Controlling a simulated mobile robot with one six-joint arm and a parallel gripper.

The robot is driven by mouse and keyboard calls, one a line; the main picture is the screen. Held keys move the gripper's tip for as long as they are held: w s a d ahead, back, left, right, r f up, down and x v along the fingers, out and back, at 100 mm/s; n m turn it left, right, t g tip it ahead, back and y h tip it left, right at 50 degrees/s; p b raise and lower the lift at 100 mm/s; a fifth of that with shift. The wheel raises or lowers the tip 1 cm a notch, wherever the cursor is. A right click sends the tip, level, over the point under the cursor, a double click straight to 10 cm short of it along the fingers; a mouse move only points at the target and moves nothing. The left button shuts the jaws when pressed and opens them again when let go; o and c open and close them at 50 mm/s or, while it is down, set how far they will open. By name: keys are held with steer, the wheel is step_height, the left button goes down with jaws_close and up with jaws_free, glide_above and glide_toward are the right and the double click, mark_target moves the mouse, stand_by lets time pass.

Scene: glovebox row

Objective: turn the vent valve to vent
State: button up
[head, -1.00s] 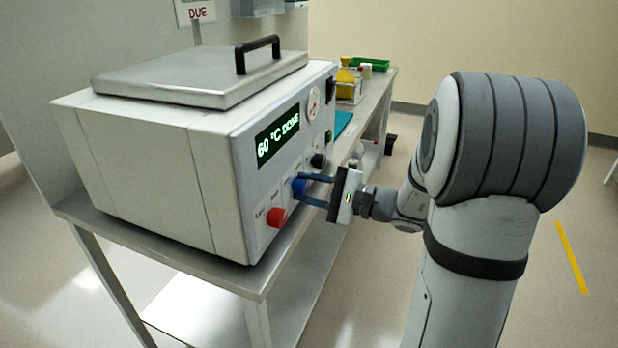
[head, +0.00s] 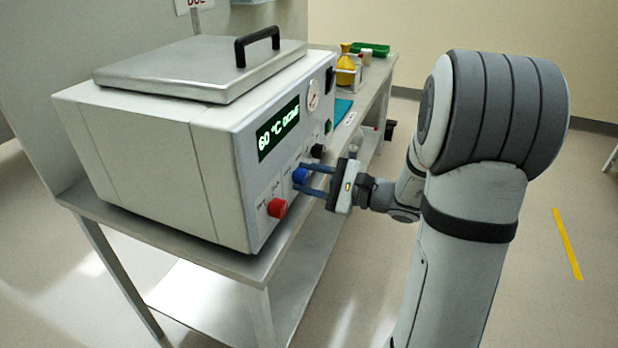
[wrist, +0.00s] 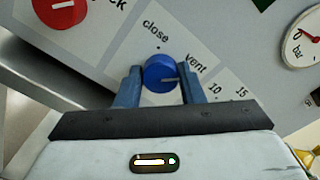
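The vent valve is a blue round knob (wrist: 160,73) on the front panel of the oven, with "close" printed above it and "vent" at its upper right in the wrist view. The knob also shows in the head view (head: 300,175). My gripper (wrist: 160,84) has one blue finger on each side of the knob, apparently against its sides; contact is hard to judge. In the head view my gripper (head: 304,178) reaches the panel from the right. The right finger covers part of the panel next to "vent".
A red knob (head: 277,207) sits to the left on the panel and a black knob (head: 318,151) to the right, both close to my fingers. A round gauge (head: 313,95) is higher up. The oven stands on a metal bench (head: 240,262). Floor to the right is clear.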

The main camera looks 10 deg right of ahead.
steer(key=o, duration=0.4)
steer(key=shift+d, duration=0.1)
steer(key=p+v, duration=0.1)
steer(key=v, duration=0.6)
steer(key=shift+s+d, duration=0.2)
steer(key=shift+d, duration=0.05)
